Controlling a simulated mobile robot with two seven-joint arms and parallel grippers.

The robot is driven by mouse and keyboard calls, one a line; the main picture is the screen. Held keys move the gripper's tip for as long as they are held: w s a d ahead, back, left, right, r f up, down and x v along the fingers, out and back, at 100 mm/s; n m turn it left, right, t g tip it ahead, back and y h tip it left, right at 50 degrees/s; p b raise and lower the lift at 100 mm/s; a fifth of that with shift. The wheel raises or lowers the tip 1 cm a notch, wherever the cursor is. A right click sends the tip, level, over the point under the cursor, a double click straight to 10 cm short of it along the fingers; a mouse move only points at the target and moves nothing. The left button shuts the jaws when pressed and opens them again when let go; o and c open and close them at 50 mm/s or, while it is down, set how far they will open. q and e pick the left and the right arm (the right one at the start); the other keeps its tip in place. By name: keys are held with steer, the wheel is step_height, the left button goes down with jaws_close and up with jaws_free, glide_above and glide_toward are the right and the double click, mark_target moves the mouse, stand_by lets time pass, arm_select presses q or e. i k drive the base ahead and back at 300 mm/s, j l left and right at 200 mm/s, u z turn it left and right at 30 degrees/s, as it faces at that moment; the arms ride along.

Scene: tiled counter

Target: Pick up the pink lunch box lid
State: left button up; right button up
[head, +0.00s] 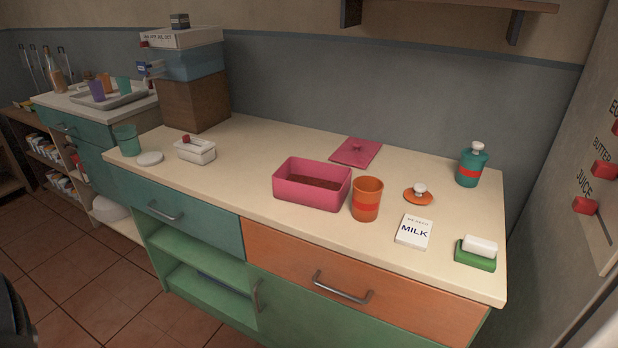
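The lid and the box look slightly apart. No gripper shows in the head view. A dark shape at the lower left edge may be part of me, but I cannot tell.
An orange cup (367,199) stands right of the box, near an orange lid with a white knob (419,194). A milk card (414,231), a green soap dish (475,256) and a teal bottle (472,165) are further right.

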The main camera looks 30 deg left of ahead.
mark_target(355, 152)
steer(key=u, duration=1)
